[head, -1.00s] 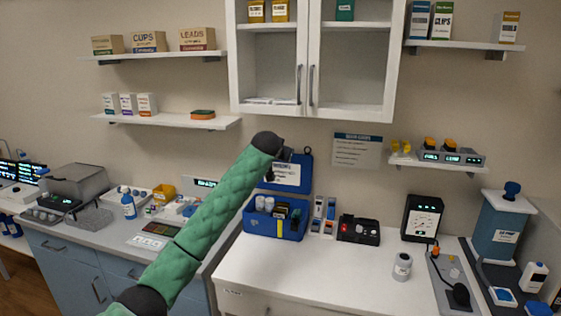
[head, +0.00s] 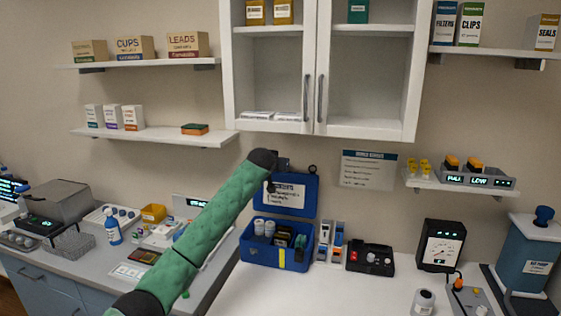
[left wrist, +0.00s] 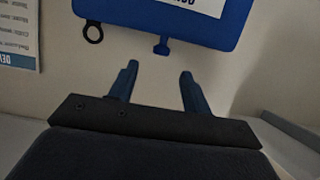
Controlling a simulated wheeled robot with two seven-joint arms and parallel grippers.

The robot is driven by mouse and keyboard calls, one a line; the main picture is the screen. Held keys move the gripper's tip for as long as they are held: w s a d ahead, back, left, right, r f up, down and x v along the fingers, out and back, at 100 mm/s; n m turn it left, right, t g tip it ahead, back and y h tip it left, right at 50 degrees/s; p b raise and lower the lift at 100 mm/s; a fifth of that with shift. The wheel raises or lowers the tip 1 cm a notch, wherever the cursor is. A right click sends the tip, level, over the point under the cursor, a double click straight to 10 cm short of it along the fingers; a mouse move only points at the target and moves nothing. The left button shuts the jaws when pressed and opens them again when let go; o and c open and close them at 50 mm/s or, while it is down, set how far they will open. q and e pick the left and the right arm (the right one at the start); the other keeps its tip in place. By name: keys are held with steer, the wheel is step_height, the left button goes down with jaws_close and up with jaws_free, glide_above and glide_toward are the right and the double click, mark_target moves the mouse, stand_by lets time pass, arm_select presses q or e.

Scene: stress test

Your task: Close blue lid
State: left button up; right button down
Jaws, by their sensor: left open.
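The blue box (head: 262,258) stands on the white counter with its blue lid (head: 297,208) open and upright behind it. The lid carries a white label. In the left wrist view the lid (left wrist: 150,14) is at the top, its label upside down, with a small blue tab (left wrist: 161,46) at its edge. My left gripper (left wrist: 159,82) is open and empty, its fingertips just short of the tab, which lines up with the gap. In the head view my left gripper (head: 283,163) is mostly hidden behind my dark wrist, near the lid's upper edge. My right gripper is out of view.
Bottles and small items sit inside the box. A glass cabinet (head: 320,70) hangs above.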

arm_select(q)
steer(key=w, duration=0.1)
steer(key=p, duration=0.3)
glide_above(282, 175)
step_height(282, 175, down, 2)
steer(key=shift+a+f, duration=0.1)
steer(key=shift+f, duration=0.1)
steer(key=shift+w, duration=0.15)
steer(key=shift+w+f, duration=0.3)
steer(key=shift+s+r, duration=0.15)
steer(key=c, duration=0.6)
jaws_close()
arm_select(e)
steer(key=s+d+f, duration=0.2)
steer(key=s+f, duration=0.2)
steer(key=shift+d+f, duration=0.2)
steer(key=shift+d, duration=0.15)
